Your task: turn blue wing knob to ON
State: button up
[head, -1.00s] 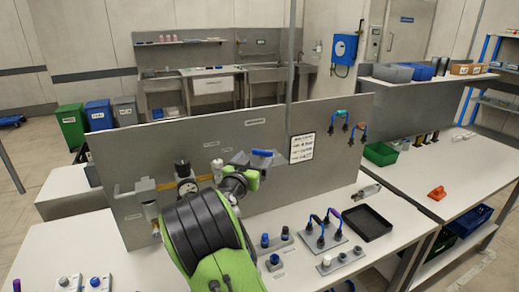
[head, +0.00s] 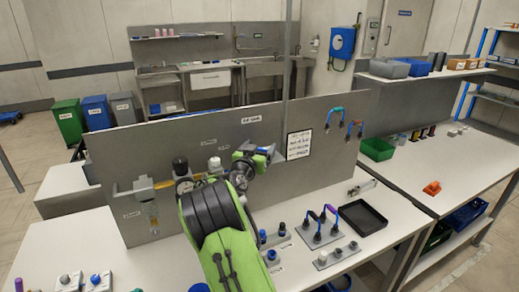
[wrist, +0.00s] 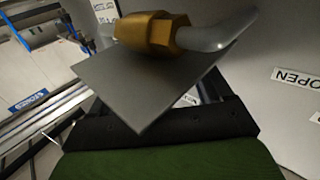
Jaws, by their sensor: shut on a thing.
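My gripper (head: 264,156) is at the grey upright board, beside a grey bracket (head: 281,157) that juts out. A blue handle-like part, taken as the blue wing knob, showed at this spot earlier; my gripper and wrist now cover it in the head view. The jaws are shut there, but their hold is hidden. In the wrist view a grey plate (wrist: 150,85) crosses in front of the dark gripper body (wrist: 160,123). A brass hex fitting (wrist: 150,33) with a grey pipe end lies beyond it. The knob's angle cannot be seen.
A label reading OPEN (wrist: 297,78) is on the board. A gauge and pipework (head: 150,190) are left of my gripper. Blue-capped knobs (head: 272,256), a cable block (head: 320,236) and a black tray (head: 362,217) stand on the bench below. A notice (head: 299,145) hangs to the right.

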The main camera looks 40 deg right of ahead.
jog(key=n+t+y+b, duration=0.1)
jog(key=n+t+y, duration=0.1)
jog(key=shift+s+t, duration=0.1)
jog(key=shift+t, duration=0.3)
jog(key=n+t+y, duration=0.3)
jog(key=shift+d+y+b, duration=0.15)
jog(key=shift+y+b, duration=0.2)
jog(key=shift+y, duration=0.05)
jog(key=n+t+y+b, duration=0.1)
jog(key=n+y+b, duration=0.1)
jog(key=shift+f+t+y, duration=0.15)
jog(key=shift+t+y, duration=0.15)
jog(key=shift+t, duration=0.1)
jog(key=shift+n+t+y+b, duration=0.4)
jog(key=shift+n+y+b, duration=0.5)
jog(key=shift+y+b, duration=0.25)
jog(key=shift+a+r, duration=0.2)
jog(key=o, duration=0.7)
